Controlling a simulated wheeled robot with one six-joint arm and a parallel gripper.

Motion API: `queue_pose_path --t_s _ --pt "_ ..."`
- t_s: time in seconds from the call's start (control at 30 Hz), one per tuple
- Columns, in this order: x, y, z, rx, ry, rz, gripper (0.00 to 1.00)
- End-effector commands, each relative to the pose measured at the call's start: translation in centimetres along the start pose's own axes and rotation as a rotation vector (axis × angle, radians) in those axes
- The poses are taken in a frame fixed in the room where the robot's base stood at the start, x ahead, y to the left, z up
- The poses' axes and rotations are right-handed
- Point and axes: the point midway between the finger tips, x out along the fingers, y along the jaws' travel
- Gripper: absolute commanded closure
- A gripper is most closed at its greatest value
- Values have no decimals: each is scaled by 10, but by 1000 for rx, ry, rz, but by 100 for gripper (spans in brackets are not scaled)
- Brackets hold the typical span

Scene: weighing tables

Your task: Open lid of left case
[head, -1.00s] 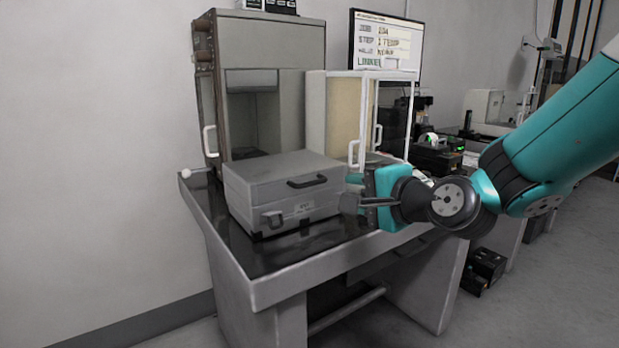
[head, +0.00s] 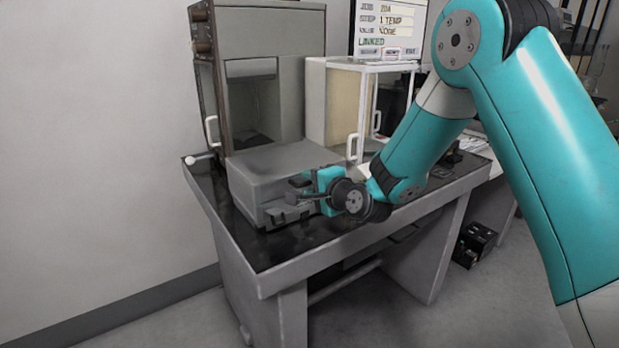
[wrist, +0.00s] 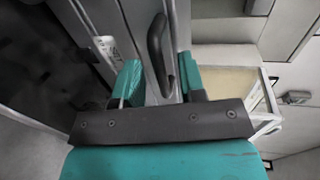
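The grey case (head: 262,166) sits on the table with its lid closed. It is the only case I can make out. My gripper (head: 300,189) is at its front face, towards the right side, and covers part of that face and the handle. In the wrist view the dark lid handle (wrist: 159,48) lies ahead, between the lines of the two teal fingers. My gripper (wrist: 158,80) is open there, its fingers apart, with no contact with the handle visible. A label (wrist: 106,46) on the case front shows left of the handle.
A tall grey cabinet (head: 262,38) and a glass-walled enclosure (head: 340,100) with white handles stand behind the case. A monitor (head: 388,28) is at the back. The dark table top (head: 245,238) is bare at the front left.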

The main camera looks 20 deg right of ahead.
Motion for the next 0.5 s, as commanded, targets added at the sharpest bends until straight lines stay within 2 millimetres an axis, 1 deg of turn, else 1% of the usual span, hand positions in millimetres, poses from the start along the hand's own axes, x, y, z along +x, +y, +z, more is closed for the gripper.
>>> queue_pose_path --t_s 0.03,0.17,0.43,0.47,0.5 --pt "5 -1 0 -1 0 0 63" --pt "12 0 0 0 1 0 63" --pt "14 0 0 0 1 -1 63" --pt "14 0 0 0 1 0 67" --pt "14 0 0 0 1 0 77"
